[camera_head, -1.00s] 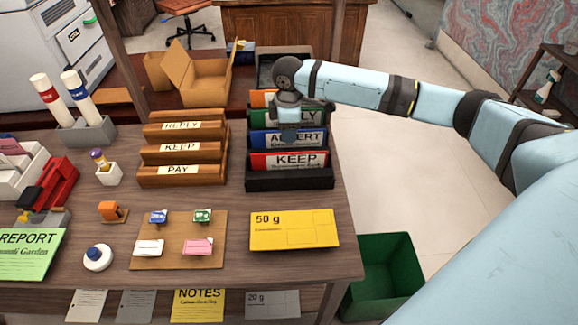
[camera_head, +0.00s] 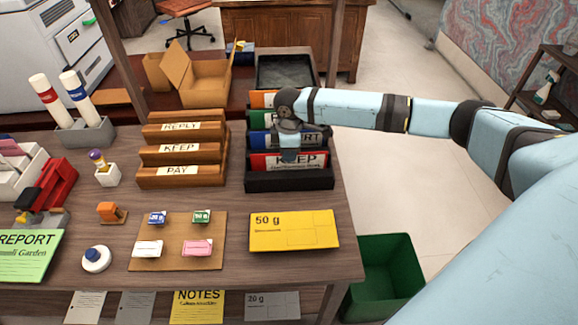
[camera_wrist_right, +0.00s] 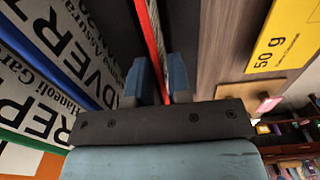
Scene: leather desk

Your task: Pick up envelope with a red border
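The envelope with a red border (camera_head: 312,161) reads "KEEP" and stands in the front slot of the black rack (camera_head: 290,183). My right gripper (camera_head: 289,155) is at its top edge, left of its middle, and covers part of it. In the right wrist view, the two blue fingers of the gripper (camera_wrist_right: 160,78) lie on either side of the thin red edge of the envelope (camera_wrist_right: 153,38), very close to it. I cannot tell whether they press on it. My left gripper is not in view.
A blue-bordered envelope (camera_head: 258,139) and green and orange ones stand behind in the rack. A wooden sorter (camera_head: 180,183) stands to the left. A yellow "50 g" envelope (camera_head: 294,231) lies in front. A green bin (camera_head: 385,275) is below the desk's right edge.

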